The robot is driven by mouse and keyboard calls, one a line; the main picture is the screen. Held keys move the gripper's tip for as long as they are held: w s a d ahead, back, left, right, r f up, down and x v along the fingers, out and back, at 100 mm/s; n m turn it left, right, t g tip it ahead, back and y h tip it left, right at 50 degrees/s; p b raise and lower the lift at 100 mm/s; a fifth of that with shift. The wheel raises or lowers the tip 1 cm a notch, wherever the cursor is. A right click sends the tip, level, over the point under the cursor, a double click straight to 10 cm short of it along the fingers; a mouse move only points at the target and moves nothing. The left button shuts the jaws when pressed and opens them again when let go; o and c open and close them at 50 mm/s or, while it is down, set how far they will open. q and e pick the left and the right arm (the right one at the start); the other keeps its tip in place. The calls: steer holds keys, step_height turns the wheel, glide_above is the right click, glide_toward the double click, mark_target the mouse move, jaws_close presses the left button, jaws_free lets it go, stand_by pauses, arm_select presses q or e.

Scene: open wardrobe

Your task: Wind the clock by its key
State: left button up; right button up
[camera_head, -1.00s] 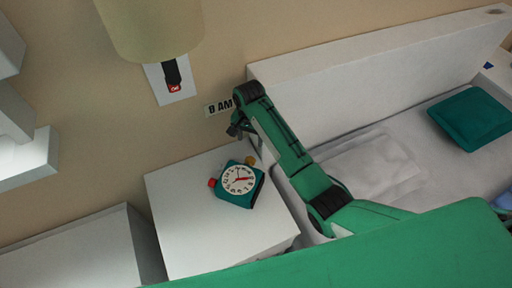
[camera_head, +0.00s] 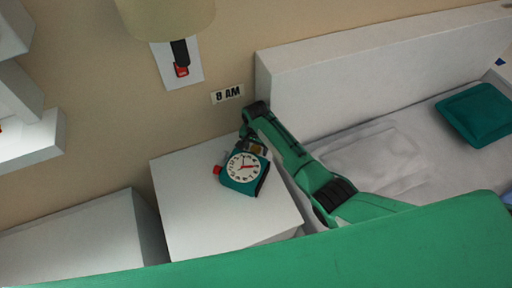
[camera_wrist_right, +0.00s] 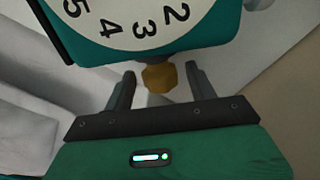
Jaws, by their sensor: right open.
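A teal clock (camera_head: 241,175) with a white face and red hands stands on the white nightstand (camera_head: 187,222); a red knob (camera_head: 217,170) is on its left side. In the right wrist view, the clock's dial (camera_wrist_right: 140,22) fills the top, and the brass-coloured key (camera_wrist_right: 159,77) sticks out from its side toward me. My right gripper (camera_wrist_right: 160,88) is open, with one finger on each side of the key and visible gaps to it. In the head view, my right gripper (camera_head: 256,146) is at the clock's upper right and partly covers the key. My left gripper is out of view.
A wall lamp (camera_head: 168,18) hangs at upper left. A bed with a white headboard (camera_head: 350,80) and a teal pillow (camera_head: 478,115) is at right. White shelves (camera_head: 30,140) are at left.

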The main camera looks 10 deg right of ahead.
steer(key=c, duration=1)
steer(key=shift+w+a+r+g+h+p, duration=0.15)
steer(key=shift+g+h+p, duration=0.15)
steer(key=shift+g+h, duration=0.15)
steer(key=shift+a+f+g+h, duration=0.1)
steer(key=shift+f+g+h, duration=0.2)
steer(key=shift+h, duration=0.35)
steer(key=shift+b, duration=0.5)
steer(key=g+h+b, duration=0.1)
steer(key=h+b, duration=0.1)
steer(key=shift+g+b, duration=0.25)
steer(key=shift+b, duration=0.1)
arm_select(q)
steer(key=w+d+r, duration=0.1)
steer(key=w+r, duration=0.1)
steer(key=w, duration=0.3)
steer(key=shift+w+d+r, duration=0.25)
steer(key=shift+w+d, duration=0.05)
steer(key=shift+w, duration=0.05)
arm_select(e)
steer(key=shift+h, duration=0.3)
steer(key=o, duration=1)
